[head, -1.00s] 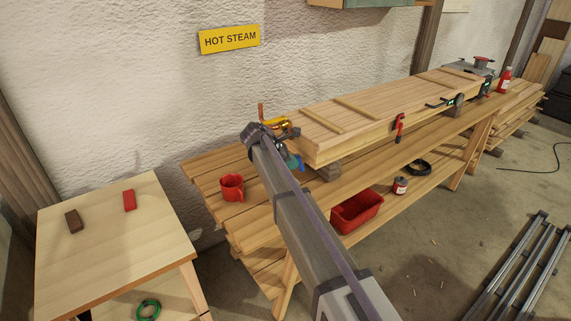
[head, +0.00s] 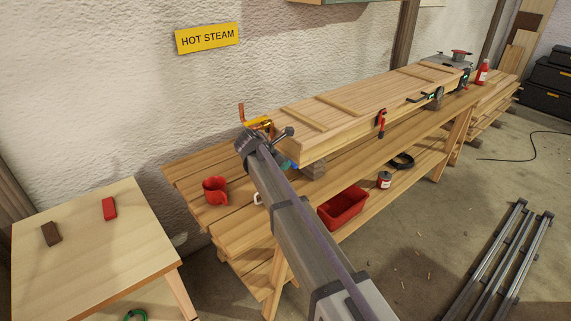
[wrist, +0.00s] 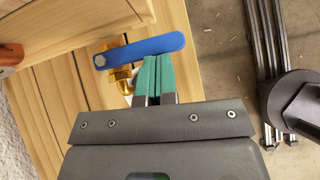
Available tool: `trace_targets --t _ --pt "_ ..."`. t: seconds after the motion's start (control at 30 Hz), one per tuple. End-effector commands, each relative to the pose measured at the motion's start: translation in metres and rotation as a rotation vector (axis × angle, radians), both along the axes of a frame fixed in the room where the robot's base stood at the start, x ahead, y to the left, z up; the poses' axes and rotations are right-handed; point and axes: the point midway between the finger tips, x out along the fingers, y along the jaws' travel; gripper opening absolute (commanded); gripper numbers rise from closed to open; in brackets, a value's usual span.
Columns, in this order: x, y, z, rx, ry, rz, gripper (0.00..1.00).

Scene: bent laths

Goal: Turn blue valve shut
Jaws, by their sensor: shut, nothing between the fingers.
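The blue valve lever (wrist: 140,51) shows in the wrist view, with a nut at its left end. It lies roughly crosswise over a brass valve body (wrist: 121,77) beside the wooden box's end. My gripper (wrist: 153,60) is shut, its two green fingers together and empty. Its fingertips are at the lever's lower edge, right of the nut; I cannot tell whether they touch it. In the head view my arm hides most of the valve, and only a small blue patch (head: 289,163) shows by the box end.
The long wooden box (head: 350,105) lies on the slatted bench (head: 350,160). A red mug (head: 214,190) stands left of my arm. A red bin (head: 343,207) sits lower down. Metal rails (head: 500,262) lie on the floor.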

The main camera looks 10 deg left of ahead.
Motion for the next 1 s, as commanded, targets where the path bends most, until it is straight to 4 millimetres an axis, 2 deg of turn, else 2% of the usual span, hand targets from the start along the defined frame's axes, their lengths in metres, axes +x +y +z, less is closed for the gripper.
trace_targets --t 0.43,0.8,1.0 --pt "0.001 0.001 0.000 0.000 0.000 -0.001 0.00" --pt "0.005 0.016 0.000 0.000 0.000 -0.001 0.00" --pt "-0.002 0.020 0.000 0.000 0.000 -0.003 0.00"
